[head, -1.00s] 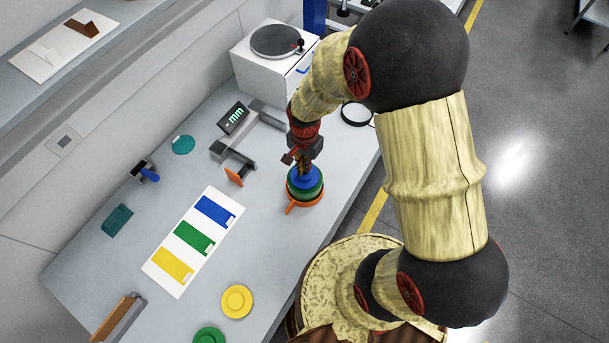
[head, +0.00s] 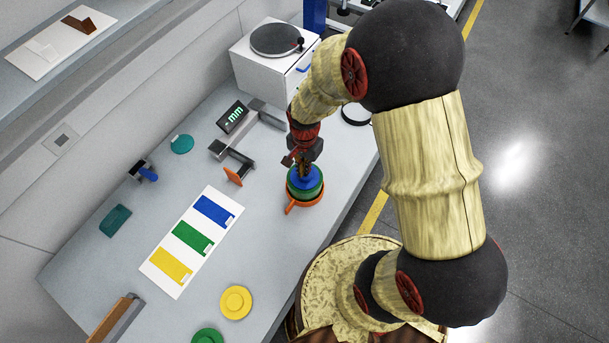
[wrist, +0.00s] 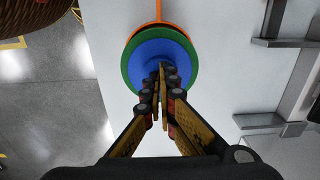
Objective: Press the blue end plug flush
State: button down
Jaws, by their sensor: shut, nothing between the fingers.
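The blue end plug (head: 303,178) sits on top of a green disc (head: 308,193), inside an orange ring with a handle (head: 290,210), near the table's right edge. In the wrist view the blue plug (wrist: 160,54) appears roughly centred in the green rim (wrist: 127,62), with the orange edge (wrist: 150,26) behind. My gripper (wrist: 162,72) is shut and empty, its fingertips over the near half of the plug's face. It also shows in the head view (head: 304,172), pointing down at the plug. Whether the tips touch the plug is hard to tell.
A card with blue, green and yellow patches (head: 207,223) lies to the left. A yellow disc (head: 236,302) and a green disc (head: 207,336) lie at the front. A white box (head: 262,75) stands behind.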

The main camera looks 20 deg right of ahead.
dwell(0.3)
jog(key=shift+r+p, duration=1.5)
jog(key=shift+r, duration=0.5)
notch_tip(320, 180, up, 12)
